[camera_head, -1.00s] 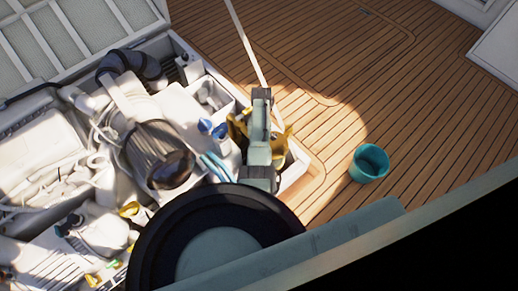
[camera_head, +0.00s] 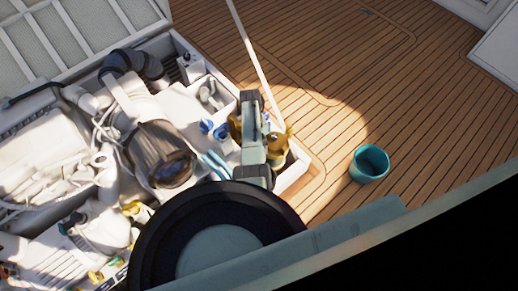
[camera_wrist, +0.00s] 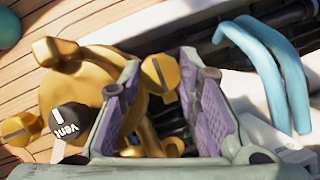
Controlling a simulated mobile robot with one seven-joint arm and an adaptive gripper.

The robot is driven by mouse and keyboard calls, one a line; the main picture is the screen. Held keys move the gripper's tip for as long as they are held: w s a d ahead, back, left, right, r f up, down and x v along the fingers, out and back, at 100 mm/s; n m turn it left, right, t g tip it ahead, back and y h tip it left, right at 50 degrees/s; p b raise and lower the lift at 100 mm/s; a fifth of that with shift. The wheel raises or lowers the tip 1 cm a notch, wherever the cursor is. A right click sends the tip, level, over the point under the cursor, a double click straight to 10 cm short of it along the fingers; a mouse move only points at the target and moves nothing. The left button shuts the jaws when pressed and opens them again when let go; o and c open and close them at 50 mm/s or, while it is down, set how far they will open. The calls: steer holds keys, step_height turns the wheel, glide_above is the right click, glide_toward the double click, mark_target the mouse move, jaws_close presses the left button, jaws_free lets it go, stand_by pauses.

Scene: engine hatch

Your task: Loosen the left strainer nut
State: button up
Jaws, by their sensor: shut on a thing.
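The brass strainer (camera_wrist: 92,82) fills the left middle of the wrist view, with a round lid and nuts around it. My gripper (camera_wrist: 160,92) has its purple pads on both sides of one brass strainer nut (camera_wrist: 158,72), shut on it. Another brass nut (camera_wrist: 57,50) stands at upper left and one (camera_wrist: 22,128) at far left. In the head view the strainer (camera_head: 279,152) shows beside my arm, which hides my fingers. I cannot tell which nut is the left one.
Blue curved handles (camera_wrist: 275,70) lie right of my gripper. White machinery and hoses crowd the open hatch, with a dark cylinder (camera_head: 160,153) close by. A teal bucket (camera_head: 370,165) stands on the wooden deck (camera_head: 430,125), which is otherwise largely clear.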

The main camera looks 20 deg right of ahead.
steer(key=o, duration=1.1)
